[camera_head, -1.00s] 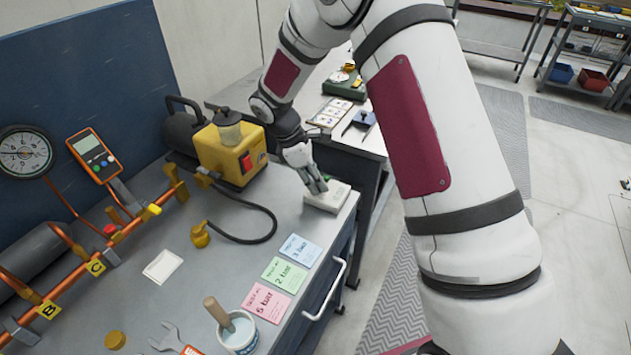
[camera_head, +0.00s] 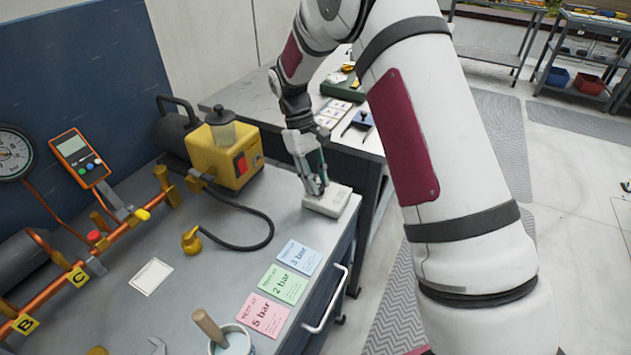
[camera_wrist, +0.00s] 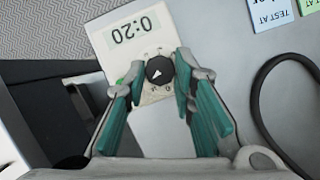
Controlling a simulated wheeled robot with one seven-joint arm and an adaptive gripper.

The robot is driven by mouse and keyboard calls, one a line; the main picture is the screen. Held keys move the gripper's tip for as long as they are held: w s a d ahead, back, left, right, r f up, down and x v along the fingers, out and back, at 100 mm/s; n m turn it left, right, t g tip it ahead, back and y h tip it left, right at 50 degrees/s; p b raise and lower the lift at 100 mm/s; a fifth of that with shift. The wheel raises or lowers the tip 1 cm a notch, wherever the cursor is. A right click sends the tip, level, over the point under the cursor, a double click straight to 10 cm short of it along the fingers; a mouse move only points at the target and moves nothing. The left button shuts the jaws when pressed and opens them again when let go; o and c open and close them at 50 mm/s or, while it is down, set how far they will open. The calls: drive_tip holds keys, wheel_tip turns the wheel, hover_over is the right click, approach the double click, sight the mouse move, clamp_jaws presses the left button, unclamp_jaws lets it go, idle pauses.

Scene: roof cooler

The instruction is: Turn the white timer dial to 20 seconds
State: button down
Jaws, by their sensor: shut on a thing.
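The white timer (camera_head: 336,204) lies near the right edge of the grey workbench. In the wrist view the timer (camera_wrist: 103,42) has a display (camera_wrist: 132,29) that reads 0:20. Its round dial (camera_wrist: 159,71) looks black with a white pointer toward the lower left in this view. My gripper (camera_head: 318,191) points down onto the timer. In the wrist view my gripper (camera_wrist: 160,78) has its green-padded fingers on both sides of the dial, shut on it. The marks around the dial are too small to read.
A yellow pump (camera_head: 225,155) with a black hose (camera_head: 262,240) stands left of the timer. Test cards (camera_head: 280,285) lie in front. A mug (camera_head: 232,342) stands at the bottom edge. Copper piping (camera_head: 110,240) runs along the left. A second bench (camera_head: 375,140) stands behind.

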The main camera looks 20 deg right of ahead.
drive_tip(key=shift+m+y, duration=0.4)
drive_tip(key=shift+m, duration=0.7)
drive_tip(key=c, duration=1.3)
unclamp_jaws()
drive_tip(key=shift+d, duration=0.1)
drive_tip(key=shift+c, duration=0.2)
drive_tip(key=d+v, duration=0.1)
drive_tip(key=v, duration=1.1)
drive_tip(key=shift+w+a, duration=0.15)
drive_tip(key=shift+a, duration=0.3)
